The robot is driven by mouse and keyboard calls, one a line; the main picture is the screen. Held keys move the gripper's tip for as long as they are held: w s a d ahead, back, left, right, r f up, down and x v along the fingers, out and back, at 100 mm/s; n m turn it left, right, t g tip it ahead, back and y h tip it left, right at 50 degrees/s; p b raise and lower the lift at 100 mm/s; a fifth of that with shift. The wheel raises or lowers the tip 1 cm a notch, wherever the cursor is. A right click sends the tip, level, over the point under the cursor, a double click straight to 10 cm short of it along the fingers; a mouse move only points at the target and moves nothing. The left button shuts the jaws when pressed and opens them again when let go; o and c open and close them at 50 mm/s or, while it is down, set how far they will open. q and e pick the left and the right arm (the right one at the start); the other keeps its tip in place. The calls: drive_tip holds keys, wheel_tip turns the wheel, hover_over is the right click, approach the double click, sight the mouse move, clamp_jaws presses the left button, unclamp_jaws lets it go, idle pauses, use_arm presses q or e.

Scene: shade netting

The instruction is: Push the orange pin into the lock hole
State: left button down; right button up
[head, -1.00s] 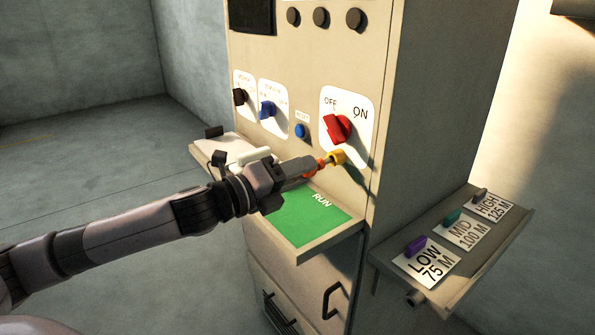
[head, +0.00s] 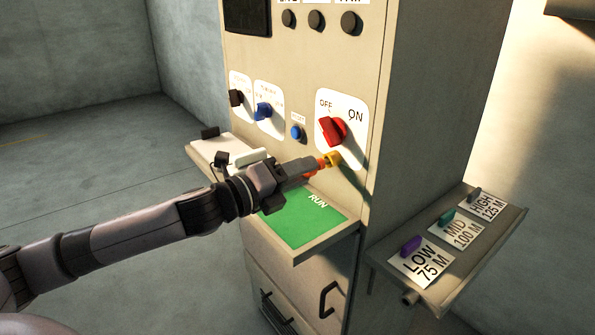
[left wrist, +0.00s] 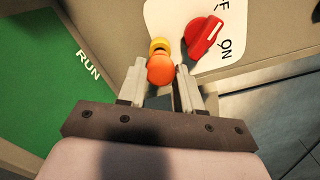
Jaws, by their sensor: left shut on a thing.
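The orange pin (left wrist: 161,69) is between the fingertips of my left gripper (left wrist: 160,82) in the left wrist view. The pin also shows as a small orange piece at the fingertips in the head view (head: 321,163). My left gripper (head: 312,167) is shut on it, in front of the cabinet panel. The yellow lock collar (head: 333,159) sits on the panel just below the red switch (head: 332,131). The pin's front end is at the collar (left wrist: 160,45); how deep it sits is hidden. My right gripper is in neither view.
A green RUN shelf (head: 300,222) juts out below my left gripper. A blue button (head: 297,132) and blue and black knobs are left of the red switch. A side shelf (head: 440,290) at right holds purple, teal and grey pieces on labelled cards.

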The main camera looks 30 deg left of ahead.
use_arm(q)
drive_tip(key=shift+w, duration=0.15)
drive_tip(key=shift+w+d, duration=0.25)
drive_tip(key=shift+w, duration=0.25)
drive_tip(key=c, duration=0.7)
unclamp_jaws()
drive_tip(key=b+v, duration=0.3)
drive_tip(key=v, duration=0.4)
drive_tip(key=shift+b, duration=0.4)
drive_tip(key=shift+s, duration=0.1)
